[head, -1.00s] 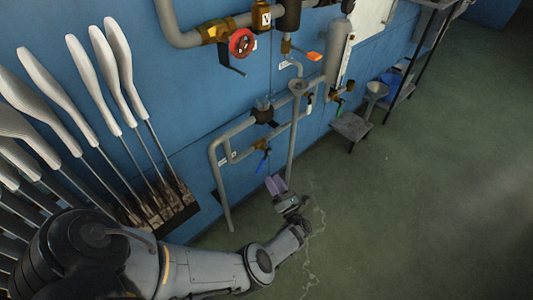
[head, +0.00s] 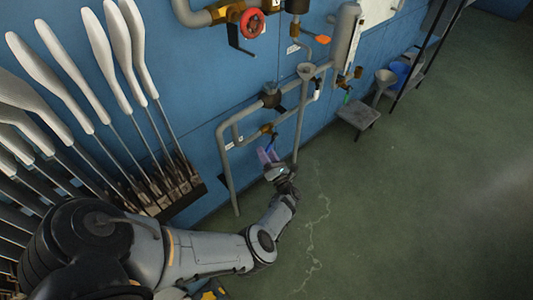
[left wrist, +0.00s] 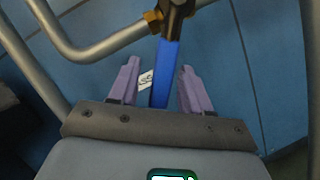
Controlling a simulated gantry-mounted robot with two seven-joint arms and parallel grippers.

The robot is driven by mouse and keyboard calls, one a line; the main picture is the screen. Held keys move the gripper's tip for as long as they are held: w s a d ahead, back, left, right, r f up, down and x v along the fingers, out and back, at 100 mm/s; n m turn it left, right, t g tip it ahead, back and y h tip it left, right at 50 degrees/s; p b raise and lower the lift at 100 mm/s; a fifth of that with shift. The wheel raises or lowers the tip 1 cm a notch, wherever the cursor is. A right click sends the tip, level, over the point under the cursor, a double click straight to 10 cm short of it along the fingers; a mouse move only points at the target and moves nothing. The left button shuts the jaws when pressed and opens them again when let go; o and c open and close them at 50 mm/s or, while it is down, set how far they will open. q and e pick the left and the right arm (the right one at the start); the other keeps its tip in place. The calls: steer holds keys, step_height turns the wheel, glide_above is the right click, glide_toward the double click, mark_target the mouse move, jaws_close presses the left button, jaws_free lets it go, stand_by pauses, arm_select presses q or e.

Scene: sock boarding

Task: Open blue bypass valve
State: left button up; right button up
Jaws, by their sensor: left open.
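The blue bypass valve is a brass body (head: 267,128) on a grey pipe loop low on the blue wall, with a blue lever handle (head: 271,143) hanging down. In the left wrist view the blue handle (left wrist: 165,72) points down from the brass body (left wrist: 153,18), between my two purple fingers. My left gripper (head: 267,156) is open just in front of the handle. It also shows in the left wrist view (left wrist: 158,85), with gaps visible on both sides of the handle. My right gripper is not in view.
Grey pipes (head: 228,170) run around the valve. Above are a red handwheel (head: 253,24) and an orange-handled valve (head: 323,39). A small grey stool (head: 359,115) stands to the right. White sock boards (head: 105,60) stand at the left. The floor in front is clear.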

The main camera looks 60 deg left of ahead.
arm_select(q)
steer(key=shift+w+a+r, duration=0.2)
steer(key=shift+w+a, duration=0.15)
steer(key=shift+c, duration=0.2)
steer(key=shift+s+d+f, duration=0.1)
steer(key=shift+s+d, duration=0.05)
steer(key=shift+s, duration=0.05)
steer(key=c, duration=0.4)
jaws_close()
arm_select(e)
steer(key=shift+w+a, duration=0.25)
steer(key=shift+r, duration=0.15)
